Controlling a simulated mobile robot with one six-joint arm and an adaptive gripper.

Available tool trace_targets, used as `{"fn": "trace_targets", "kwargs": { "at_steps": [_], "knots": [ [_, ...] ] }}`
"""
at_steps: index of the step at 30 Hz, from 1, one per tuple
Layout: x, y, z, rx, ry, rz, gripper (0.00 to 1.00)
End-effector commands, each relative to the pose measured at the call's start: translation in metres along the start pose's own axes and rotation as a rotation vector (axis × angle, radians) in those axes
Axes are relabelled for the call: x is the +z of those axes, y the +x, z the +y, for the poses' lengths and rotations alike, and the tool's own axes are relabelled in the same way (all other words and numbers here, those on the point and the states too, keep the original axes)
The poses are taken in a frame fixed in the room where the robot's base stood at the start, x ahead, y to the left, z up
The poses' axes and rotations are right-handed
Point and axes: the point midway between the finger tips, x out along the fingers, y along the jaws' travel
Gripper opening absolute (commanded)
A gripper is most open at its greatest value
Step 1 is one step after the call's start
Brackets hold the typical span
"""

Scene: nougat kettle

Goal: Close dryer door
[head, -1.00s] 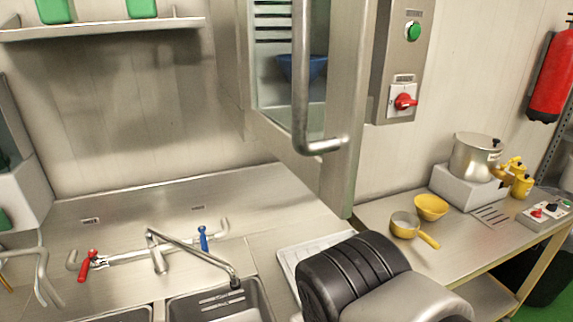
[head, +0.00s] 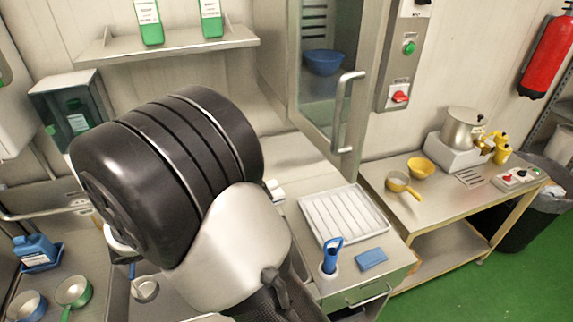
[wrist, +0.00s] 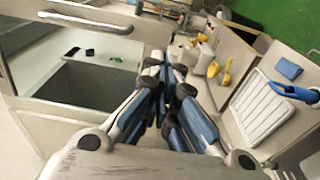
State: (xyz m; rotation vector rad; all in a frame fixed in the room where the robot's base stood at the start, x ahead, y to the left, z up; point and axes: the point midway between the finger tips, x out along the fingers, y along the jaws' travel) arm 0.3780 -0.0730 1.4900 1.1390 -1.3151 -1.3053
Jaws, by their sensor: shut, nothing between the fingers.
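The dryer is the tall cabinet on the back wall in the head view. Its glass door (head: 328,102) has a steel handle (head: 343,110) near its right edge. A blue bowl (head: 323,62) shows inside. The angle makes it unclear how far the door stands from its frame. My gripper (wrist: 170,92) shows in the wrist view, its fingers shut together and empty. In the head view my arm's dark wrist covers the middle left, over the sink counter, and hides the fingers. The gripper is not seen touching the door or handle.
A side table at right holds yellow bowls (head: 420,167) and a pot (head: 462,130). A shelf (head: 170,45) with green-labelled bottles is upper left.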

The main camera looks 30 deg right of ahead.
Motion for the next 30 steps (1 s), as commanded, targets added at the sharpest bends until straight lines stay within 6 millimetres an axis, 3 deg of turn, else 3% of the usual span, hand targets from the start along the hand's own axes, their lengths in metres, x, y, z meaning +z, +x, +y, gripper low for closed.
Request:
{"fn": "trace_targets", "kwargs": {
  "at_steps": [5, 18, 24, 30],
  "knots": [
    [0.001, 0.024, 0.001, 0.0, -0.002, -0.006, 0.0],
    [0.002, 0.114, 0.001, -0.002, -0.004, -0.007, 0.0],
    [0.002, 0.134, 0.0, -0.003, -0.003, -0.005, 0.0],
    [0.001, 0.138, -0.002, -0.004, -0.002, -0.003, 0.0]
  ]
}}
